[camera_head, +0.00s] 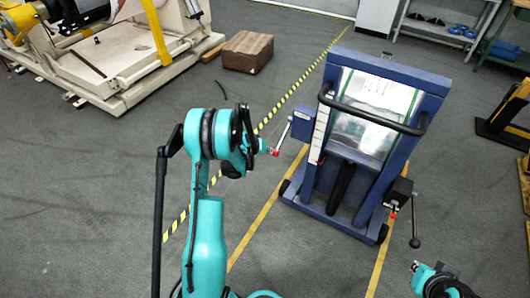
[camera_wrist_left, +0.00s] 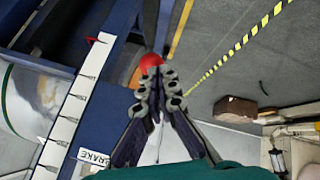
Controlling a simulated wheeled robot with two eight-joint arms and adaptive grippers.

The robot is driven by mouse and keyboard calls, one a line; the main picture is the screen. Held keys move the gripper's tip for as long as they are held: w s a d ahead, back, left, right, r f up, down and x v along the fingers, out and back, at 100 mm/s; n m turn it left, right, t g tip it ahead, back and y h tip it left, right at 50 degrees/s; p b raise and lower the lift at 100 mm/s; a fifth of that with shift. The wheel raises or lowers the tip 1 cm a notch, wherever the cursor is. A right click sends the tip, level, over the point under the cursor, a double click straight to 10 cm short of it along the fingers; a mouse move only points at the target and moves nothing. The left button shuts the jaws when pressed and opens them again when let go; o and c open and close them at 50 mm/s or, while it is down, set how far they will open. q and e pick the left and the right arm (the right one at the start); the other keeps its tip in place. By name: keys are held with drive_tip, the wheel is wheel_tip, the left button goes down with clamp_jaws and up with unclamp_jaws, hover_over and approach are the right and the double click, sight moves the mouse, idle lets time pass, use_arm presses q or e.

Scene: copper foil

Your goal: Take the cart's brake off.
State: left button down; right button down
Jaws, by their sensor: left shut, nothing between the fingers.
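The blue cart (camera_head: 312,168) stands right of centre, with a black push handle (camera_head: 372,117). A blue box (camera_head: 303,122) on its left side carries a silver brake lever (camera_head: 284,135) slanting down to a red knob (camera_head: 275,152). My left gripper (camera_head: 266,148) is shut and empty right at the knob. In the left wrist view the red knob (camera_wrist_left: 151,64) shows just beyond the closed fingertips (camera_wrist_left: 157,80), partly hidden by them; contact is unclear. A "BRAKE" label (camera_wrist_left: 93,157) is on the cart. My right gripper (camera_head: 416,267) shows small at bottom right, its fingers unclear.
A black box with a crank (camera_head: 414,225) juts from the cart's right side. A brown box (camera_head: 248,51) and a pale machine base (camera_head: 120,60) stand behind left. A shelf (camera_head: 445,30) is at the back right. Grey floor with yellow lines lies clear around the cart.

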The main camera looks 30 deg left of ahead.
use_arm(q)
drive_tip(key=shift+w+f+b, duration=0.15)
drive_tip(key=shift+w+f, duration=0.05)
drive_tip(key=shift+f, duration=0.4)
drive_tip(key=shift+w+f+b, duration=0.15)
drive_tip(key=shift+f, duration=0.4)
drive_tip(key=shift+f, duration=0.1)
drive_tip(key=shift+d, duration=0.15)
